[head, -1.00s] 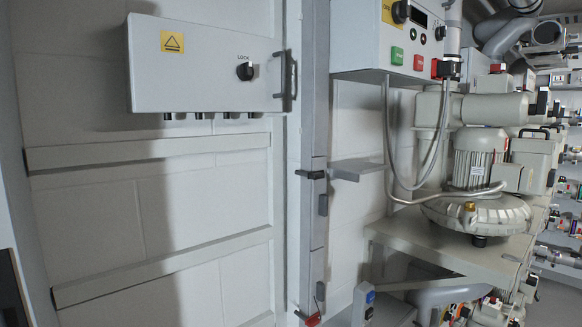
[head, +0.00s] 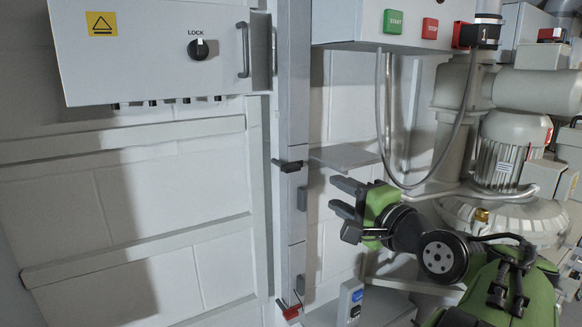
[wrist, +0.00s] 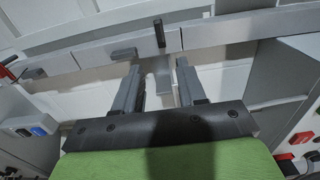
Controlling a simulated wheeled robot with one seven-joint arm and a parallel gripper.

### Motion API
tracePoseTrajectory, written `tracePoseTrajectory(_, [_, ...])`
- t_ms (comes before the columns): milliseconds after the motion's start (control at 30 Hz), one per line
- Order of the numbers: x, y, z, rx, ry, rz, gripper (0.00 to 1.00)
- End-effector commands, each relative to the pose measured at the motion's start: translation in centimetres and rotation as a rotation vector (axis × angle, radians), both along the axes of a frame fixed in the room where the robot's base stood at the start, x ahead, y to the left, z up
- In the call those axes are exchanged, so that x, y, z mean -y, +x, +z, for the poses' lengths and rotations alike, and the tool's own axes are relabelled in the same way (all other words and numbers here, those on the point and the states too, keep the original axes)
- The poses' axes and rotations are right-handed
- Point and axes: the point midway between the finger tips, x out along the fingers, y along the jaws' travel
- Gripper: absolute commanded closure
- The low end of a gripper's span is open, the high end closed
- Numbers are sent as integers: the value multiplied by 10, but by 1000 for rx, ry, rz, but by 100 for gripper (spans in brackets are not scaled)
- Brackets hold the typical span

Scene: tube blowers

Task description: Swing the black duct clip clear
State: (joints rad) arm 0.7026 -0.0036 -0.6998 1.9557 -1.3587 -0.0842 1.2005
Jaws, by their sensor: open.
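The black duct clip (head: 289,165) sits across the upright grey duct (head: 293,120), sticking out towards the left. In the wrist view the black clip (wrist: 159,33) shows as a short dark bar across the duct, beyond the fingertips. My gripper (head: 335,196) is open and empty, to the right of the duct and a little lower than the clip in the head view. Its fingers point left towards the duct. In the wrist view my gripper (wrist: 157,68) has its two fingers apart with nothing between them. It appears apart from the clip.
A small grey shelf (head: 345,157) juts out right of the duct, just above my gripper. Dark grey tabs (head: 302,198) sit on the duct's side. A red clip (head: 291,312) is at its bottom. A lock box (head: 155,50) hangs left; a blower (head: 500,215) stands right.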

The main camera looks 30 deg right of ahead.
Motion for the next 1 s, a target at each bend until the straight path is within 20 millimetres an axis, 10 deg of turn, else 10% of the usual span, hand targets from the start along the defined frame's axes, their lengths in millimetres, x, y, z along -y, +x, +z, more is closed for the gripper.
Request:
tracePoseTrajectory(533, [5,130,2,-4,-4,6,60])
tracePoseTrajectory(1000, [7,148,0,-2,-4,3,67])
